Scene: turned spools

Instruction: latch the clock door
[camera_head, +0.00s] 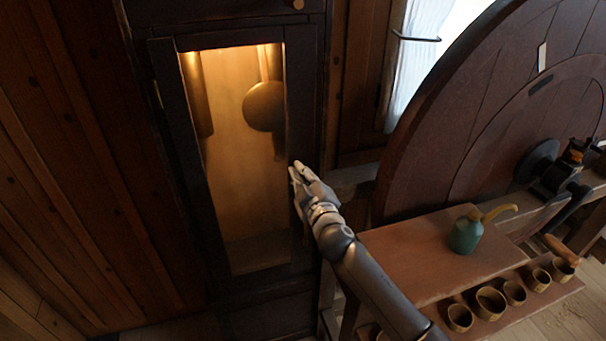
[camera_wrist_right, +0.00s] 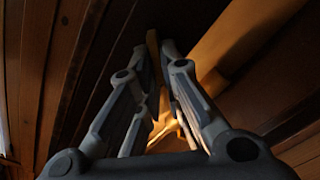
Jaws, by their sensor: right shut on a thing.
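The tall dark clock case has a glazed clock door (camera_head: 303,105), with a dark frame around a lit pane. The door looks closed or nearly so; I cannot tell if a gap remains. My right gripper (camera_head: 295,172) is at the door's right edge, about mid-height. It also shows in the right wrist view (camera_wrist_right: 160,48), its fingers shut on a narrow tan piece (camera_wrist_right: 152,42), seemingly the door's latch. The fingers hide most of that piece, so its turn is unclear. My left gripper is not in view.
A round pendulum bob (camera_head: 264,106) hangs behind the glass. A big dark wheel (camera_head: 430,125) stands right of the clock. A bench (camera_head: 415,255) below it holds a green can (camera_head: 466,235); several small cups (camera_head: 490,302) sit on a lower shelf.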

